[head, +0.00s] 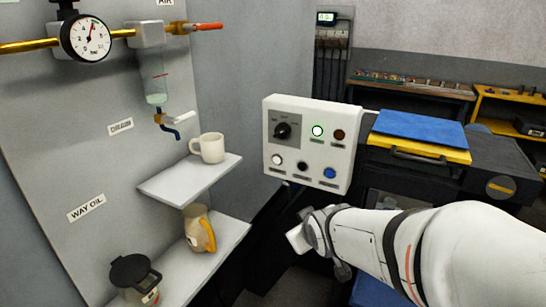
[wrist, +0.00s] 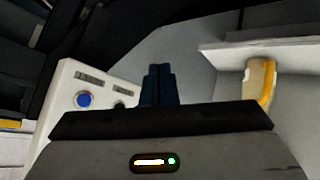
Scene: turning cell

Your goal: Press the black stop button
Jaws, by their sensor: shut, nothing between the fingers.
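The black stop button (head: 302,166) is in the lower row of the white control panel (head: 268,182), between a white button (head: 277,160) and a blue button (head: 329,173). In the wrist view the panel (wrist: 66,78) is at the left, with the blue button (wrist: 83,100) clear and a dark button (wrist: 120,104) partly hidden behind my gripper's body. My gripper (wrist: 158,69) is shut and empty, its dark fingers together. In the head view its white body is below the panel, apart from the black button; the fingers are hard to make out there.
The panel also has a rotary knob (head: 282,131), a green-lit button (head: 317,131) and a dark amber one (head: 339,135). Shelves at left hold a mug (head: 208,148), a yellow-handled jug (head: 198,229) and a dark-lidded pot (head: 134,278). A blue-topped machine part (head: 420,127) is at right.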

